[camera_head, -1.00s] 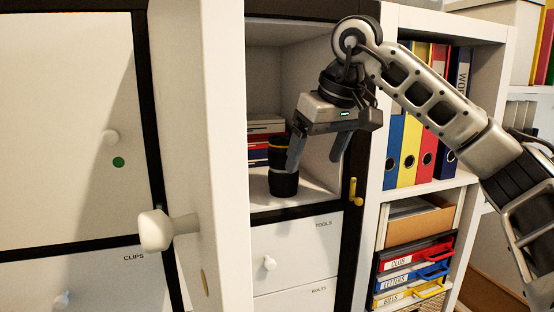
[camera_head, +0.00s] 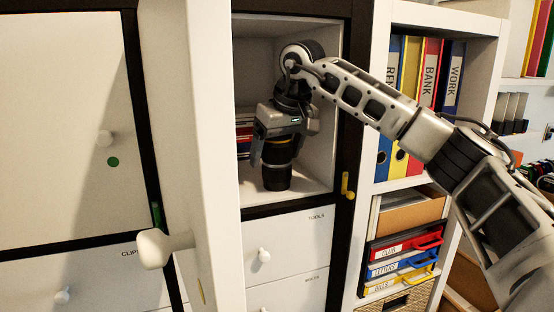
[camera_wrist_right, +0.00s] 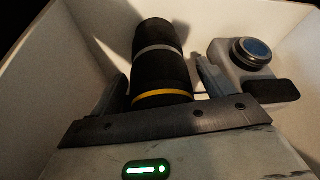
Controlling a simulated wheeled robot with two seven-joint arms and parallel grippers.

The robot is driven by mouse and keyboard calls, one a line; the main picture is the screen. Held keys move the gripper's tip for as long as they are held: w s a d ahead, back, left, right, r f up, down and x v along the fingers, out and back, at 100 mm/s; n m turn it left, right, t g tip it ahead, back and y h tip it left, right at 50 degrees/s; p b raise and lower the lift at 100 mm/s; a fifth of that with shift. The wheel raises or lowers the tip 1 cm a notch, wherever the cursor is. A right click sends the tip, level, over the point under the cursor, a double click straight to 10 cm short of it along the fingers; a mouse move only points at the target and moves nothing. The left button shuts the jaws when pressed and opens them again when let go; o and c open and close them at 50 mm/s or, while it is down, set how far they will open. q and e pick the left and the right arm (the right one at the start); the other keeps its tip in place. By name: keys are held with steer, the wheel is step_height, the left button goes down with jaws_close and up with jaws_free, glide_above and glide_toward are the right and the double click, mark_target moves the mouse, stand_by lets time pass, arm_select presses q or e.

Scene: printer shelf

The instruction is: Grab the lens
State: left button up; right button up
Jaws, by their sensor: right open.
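The lens (camera_head: 277,176) is a black cylinder with a yellow ring, standing upright on the floor of the open shelf compartment. It also shows in the right wrist view (camera_wrist_right: 160,62), with a grey band and a yellow band. My right gripper (camera_head: 276,158) is inside the compartment over the upper part of the lens. In the right wrist view its fingers (camera_wrist_right: 162,85) lie on either side of the lens and are open. I cannot tell whether a finger touches it. My left gripper is not in view.
A white camera (camera_wrist_right: 243,62) sits beside the lens in the wrist view. Several books (camera_head: 243,140) stand at the compartment's back left. The open white door (camera_head: 195,120) with its round knob (camera_head: 155,249) bounds the left. Closed drawers (camera_head: 285,248) lie below.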

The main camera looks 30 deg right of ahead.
steer(key=c, duration=1.3)
steer(key=shift+r, duration=0.1)
steer(key=shift+r, duration=0.1)
